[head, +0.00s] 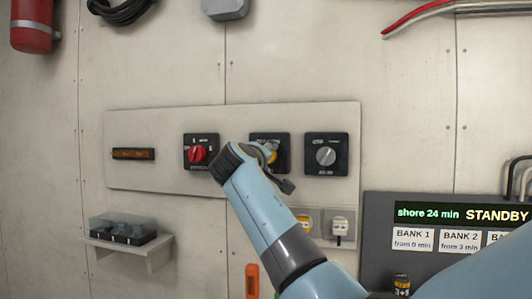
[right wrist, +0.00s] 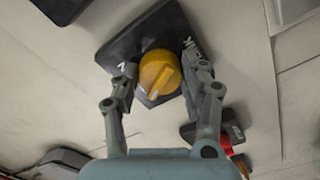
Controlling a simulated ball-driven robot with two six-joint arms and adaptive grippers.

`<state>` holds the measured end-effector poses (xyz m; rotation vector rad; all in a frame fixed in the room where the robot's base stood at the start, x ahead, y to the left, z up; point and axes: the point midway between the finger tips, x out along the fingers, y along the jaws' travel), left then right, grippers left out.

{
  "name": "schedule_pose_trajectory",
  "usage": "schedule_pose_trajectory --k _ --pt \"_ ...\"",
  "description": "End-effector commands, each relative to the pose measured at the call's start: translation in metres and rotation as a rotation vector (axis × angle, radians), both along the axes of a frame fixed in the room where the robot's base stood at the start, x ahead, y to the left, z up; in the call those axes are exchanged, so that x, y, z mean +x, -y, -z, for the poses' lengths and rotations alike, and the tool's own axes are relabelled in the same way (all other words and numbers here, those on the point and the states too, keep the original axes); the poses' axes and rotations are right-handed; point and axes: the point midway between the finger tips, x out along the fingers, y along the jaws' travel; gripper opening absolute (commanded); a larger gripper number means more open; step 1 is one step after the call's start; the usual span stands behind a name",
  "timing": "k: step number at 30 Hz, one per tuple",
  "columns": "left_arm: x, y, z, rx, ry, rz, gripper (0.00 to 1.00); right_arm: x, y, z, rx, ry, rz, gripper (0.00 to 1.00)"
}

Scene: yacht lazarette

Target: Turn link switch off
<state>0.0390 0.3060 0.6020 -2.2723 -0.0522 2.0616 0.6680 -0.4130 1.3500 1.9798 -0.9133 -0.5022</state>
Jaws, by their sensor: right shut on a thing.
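The link switch is a yellow rotary knob (right wrist: 160,74) on a black square plate (right wrist: 125,45), with part of its lettering showing in the right wrist view. In the head view the yellow knob (head: 272,155) is mostly hidden behind my right gripper (head: 268,152). My right gripper has its two fingers on either side of the knob and is shut on it. The knob's grip bar lies at a slant in the right wrist view. Which mark it points to cannot be read. My left gripper is not in view.
A red switch (head: 197,154) is left of the link switch and a grey switch (head: 326,156) right of it, all on one pale panel (head: 170,122). A small shelf (head: 130,247) is at lower left.

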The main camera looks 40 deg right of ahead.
Motion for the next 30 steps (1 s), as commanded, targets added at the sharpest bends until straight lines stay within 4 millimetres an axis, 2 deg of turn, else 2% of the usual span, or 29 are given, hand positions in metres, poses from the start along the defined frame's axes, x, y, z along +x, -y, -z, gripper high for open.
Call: schedule_pose_trajectory --k 20,21,25,30 --pt "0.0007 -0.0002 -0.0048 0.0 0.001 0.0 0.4 0.0003 -0.0006 -0.0002 -0.038 -0.044 -0.002 0.12" --pt "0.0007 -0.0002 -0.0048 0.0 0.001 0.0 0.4 0.0003 -0.0006 -0.0002 -0.038 -0.044 -0.002 0.49" --pt "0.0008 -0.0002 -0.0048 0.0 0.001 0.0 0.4 0.0002 -0.0005 -0.0002 -0.037 -0.044 -0.001 0.66" --pt "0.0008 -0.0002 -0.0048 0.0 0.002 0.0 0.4 0.0002 -0.0003 -0.0001 -0.037 -0.044 -0.001 0.67"
